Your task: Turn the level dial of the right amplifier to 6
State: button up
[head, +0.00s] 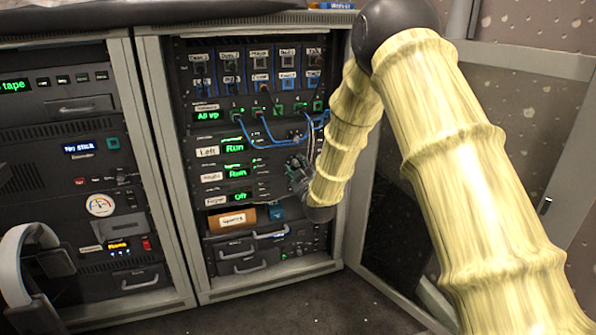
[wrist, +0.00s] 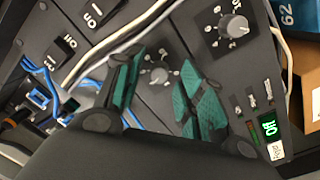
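The right amplifier (head: 211,177) is the middle of three amplifier rows in the rack, its display reading "Run" in green. A small grey round dial (wrist: 160,75) with a ring of marks shows in the wrist view, in the row beside the one reading "Off"; I take it for the right amplifier's level dial. Its setting is too small to read. My gripper (wrist: 162,64) is open, with one teal-padded finger on each side of this dial; no contact is clear. In the head view my gripper (head: 298,172) covers the right part of the amplifier rows.
The foyer amplifier's dial (wrist: 233,28) lies close by, with its "Off" display (wrist: 268,125). Blue cables (head: 285,138) hang above the amplifiers, and a pale cable (wrist: 120,38) crosses near one finger. A brown spares box (head: 232,219) sits below. An open rack door stands at right.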

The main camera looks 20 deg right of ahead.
grip_shut()
jog(key=shift+p, duration=0.4)
jog(key=shift+r+m+p, duration=0.15)
jog(key=shift+m+p, duration=0.45)
jog(key=shift+p, duration=0.15)
jog(key=m+p, duration=0.3)
jog(key=p, duration=0.1)
jog(key=m+p, duration=0.3)
jog(key=shift+m+g, duration=0.3)
jog(key=shift+m, duration=0.1)
jog(key=shift+s+f+m+p, duration=0.1)
jog(key=shift+f+m+p, duration=0.1)
jog(key=shift+m+p, duration=0.55)
jog(key=shift+a+y, duration=0.1)
jog(key=shift+y, duration=0.2)
jog(key=shift+f, duration=0.1)
